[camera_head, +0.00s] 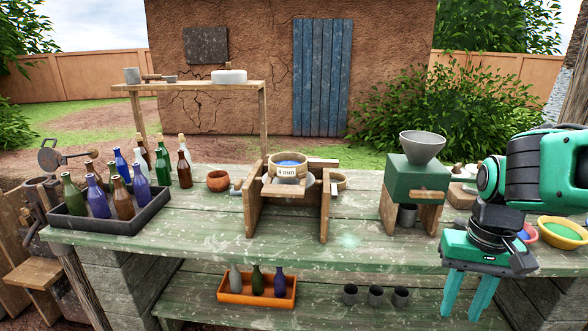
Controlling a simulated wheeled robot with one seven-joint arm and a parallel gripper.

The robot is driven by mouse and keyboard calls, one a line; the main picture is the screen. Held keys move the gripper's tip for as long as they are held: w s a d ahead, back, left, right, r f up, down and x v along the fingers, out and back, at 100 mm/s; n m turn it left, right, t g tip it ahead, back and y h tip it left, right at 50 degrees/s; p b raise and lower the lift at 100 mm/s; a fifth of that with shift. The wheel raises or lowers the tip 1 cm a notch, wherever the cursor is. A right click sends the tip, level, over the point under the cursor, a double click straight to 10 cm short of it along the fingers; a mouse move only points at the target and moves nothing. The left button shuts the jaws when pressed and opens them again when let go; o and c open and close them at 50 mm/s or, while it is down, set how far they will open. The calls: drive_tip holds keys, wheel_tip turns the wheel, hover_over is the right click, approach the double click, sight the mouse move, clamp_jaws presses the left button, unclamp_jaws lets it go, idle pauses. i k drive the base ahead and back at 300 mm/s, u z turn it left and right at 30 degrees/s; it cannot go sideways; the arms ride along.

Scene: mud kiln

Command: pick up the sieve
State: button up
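A round sieve (288,159) with a pale wooden rim and a blue middle sits on top of a wooden stand (253,202) near the middle of the table. A "4 mm" label (287,172) shows at its front. My gripper (465,305) is at the lower right, in front of the table edge and well away from the sieve. Its two teal fingers point down, stand apart and hold nothing.
A dark tray of bottles (112,215) stands at left, with loose bottles behind. A small clay bowl (218,181) is left of the stand. A green grinder with a funnel (413,178) stands between the stand and my arm. Bowls (562,233) sit at right.

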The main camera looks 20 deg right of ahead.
sight(284, 164)
drive_tip(key=u, duration=2.35)
drive_tip(key=k, duration=0.95)
drive_tip(key=z, duration=1.4)
drive_tip(key=i, duration=1.05)
drive_tip(key=u, duration=0.05)
